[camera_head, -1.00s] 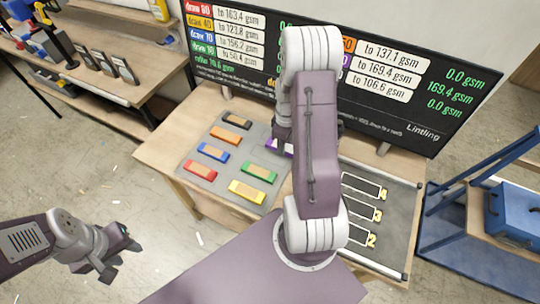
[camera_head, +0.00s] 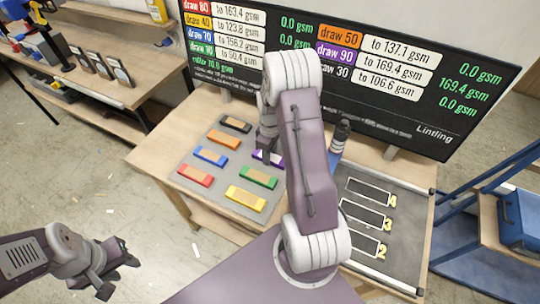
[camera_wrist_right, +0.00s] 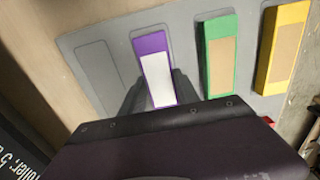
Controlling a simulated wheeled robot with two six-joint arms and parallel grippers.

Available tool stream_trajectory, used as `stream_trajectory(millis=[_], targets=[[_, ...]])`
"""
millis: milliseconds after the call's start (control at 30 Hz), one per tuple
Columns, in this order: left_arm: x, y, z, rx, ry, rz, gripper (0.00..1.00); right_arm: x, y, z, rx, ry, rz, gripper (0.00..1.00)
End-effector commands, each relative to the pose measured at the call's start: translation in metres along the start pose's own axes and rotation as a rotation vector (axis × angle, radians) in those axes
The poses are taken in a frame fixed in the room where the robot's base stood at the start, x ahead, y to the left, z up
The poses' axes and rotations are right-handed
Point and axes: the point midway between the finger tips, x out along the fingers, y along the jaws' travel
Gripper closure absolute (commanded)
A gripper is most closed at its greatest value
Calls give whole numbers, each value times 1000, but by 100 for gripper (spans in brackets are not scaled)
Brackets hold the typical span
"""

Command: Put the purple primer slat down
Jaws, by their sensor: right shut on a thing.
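The purple primer slat (camera_head: 262,157) is at the grey tray (camera_head: 222,183), beside the green slat (camera_head: 258,177). It also shows in the right wrist view (camera_wrist_right: 154,68), with a purple end and a pale face. My right gripper (camera_head: 267,146) is shut on it, with a dark finger on each side. The slat lines up with the row of slats; I cannot tell whether it rests in its recess or just above. An empty recess (camera_wrist_right: 103,75) lies to its left in the wrist view. My left gripper (camera_head: 121,277) is open and empty, away from the bench.
Yellow (camera_head: 246,198), red (camera_head: 195,175), blue (camera_head: 210,155), orange (camera_head: 223,139) and black (camera_head: 236,124) slats lie in the tray. A dark board with numbered outlines (camera_head: 385,228) is at the right.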

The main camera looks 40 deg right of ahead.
Motion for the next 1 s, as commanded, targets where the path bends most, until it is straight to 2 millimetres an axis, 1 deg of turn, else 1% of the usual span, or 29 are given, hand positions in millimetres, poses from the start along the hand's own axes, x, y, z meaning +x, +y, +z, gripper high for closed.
stream_trajectory(millis=[67,100,133,167,433,500,533,567,667,800,900,1000], targets=[[2,0,0,0,0,0,62,4,0,0,0,0,0,100],[1,0,0,0,0,0,62,2,0,0,0,0,0,52],[1,0,0,0,0,0,62,2,0,0,0,0,0,43],[1,0,0,0,0,0,62,2,0,0,0,0,0,41],[1,0,0,0,0,0,62,1,0,0,0,0,0,41],[-3,0,0,0,0,0,62,-5,0,0,0,1,1,41],[-2,0,0,0,0,0,62,-7,1,0,0,2,3,41],[-1,0,0,0,0,0,62,-12,1,-1,0,3,4,41],[-2,0,0,0,0,0,62,-37,1,-1,0,5,6,41],[-4,0,0,0,0,0,62,-74,1,-1,0,4,5,41],[-5,0,0,0,0,0,62,-97,1,-1,0,4,4,41],[-6,0,-1,0,0,0,62,-112,1,-1,0,2,3,41]])
